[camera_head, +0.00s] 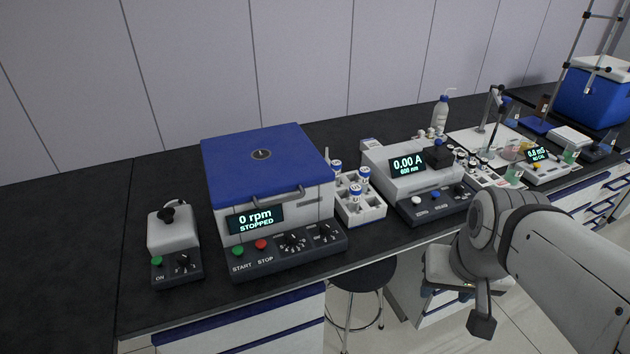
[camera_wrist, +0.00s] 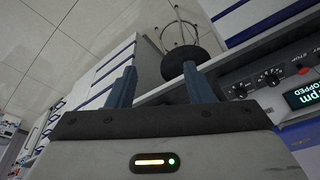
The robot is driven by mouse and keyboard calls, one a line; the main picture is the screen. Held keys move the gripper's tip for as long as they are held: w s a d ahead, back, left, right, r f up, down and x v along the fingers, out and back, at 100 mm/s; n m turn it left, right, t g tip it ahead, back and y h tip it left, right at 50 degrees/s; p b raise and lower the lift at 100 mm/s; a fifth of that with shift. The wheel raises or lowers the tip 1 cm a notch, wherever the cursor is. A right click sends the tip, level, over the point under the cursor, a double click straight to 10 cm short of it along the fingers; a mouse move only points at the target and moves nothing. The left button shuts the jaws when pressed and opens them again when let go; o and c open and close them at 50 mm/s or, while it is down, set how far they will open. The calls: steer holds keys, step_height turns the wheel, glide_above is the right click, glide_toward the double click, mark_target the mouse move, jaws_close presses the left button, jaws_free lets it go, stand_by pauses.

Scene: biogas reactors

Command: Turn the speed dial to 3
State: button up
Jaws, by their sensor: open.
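The centrifuge (camera_head: 268,170), white with a blue lid, carries two black dials, a left one (camera_head: 293,242) and a right one (camera_head: 326,232). Two dials also show in the wrist view, one (camera_wrist: 270,78) near the red button and one (camera_wrist: 239,91) farther left. A small mixer (camera_head: 174,236) at the left has its own black dial (camera_head: 182,262). I cannot tell which is the speed dial, and the scale marks are too small to read. My gripper (camera_wrist: 160,82) is open and empty, its blue-grey fingers apart from the dials. In the head view my arm is at the right, in front of the bench.
The centrifuge display (camera_head: 256,219) reads 0 rpm, STOPPED. A white tube rack (camera_head: 372,213) and a photometer (camera_head: 402,168) stand to its right. A stool (camera_head: 362,275) is below the bench edge. The black bench top (camera_head: 60,240) is clear at far left.

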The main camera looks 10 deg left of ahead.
steer(key=shift+o, duration=0.2)
steer(key=w+a+f+m+g+y+p, duration=0.2)
steer(key=w+a+m+y, duration=0.3)
steer(key=w+a+m, duration=0.4)
steer(key=w+a+p, duration=0.1)
steer(key=w+a, duration=0.2)
steer(key=a, duration=0.2)
steer(key=shift+a+y+p, duration=0.15)
steer(key=shift+y+p, duration=0.2)
steer(key=shift+y, duration=0.05)
steer(key=m+y+p, duration=0.2)
steer(key=m+y, duration=0.1)
steer(key=m, duration=0.6)
glide_toward(292, 235)
steer(key=shift+w+a+f, duration=0.15)
steer(key=shift+a+f, duration=0.2)
steer(key=x, duration=0.8)
steer(key=shift+p, duration=0.35)
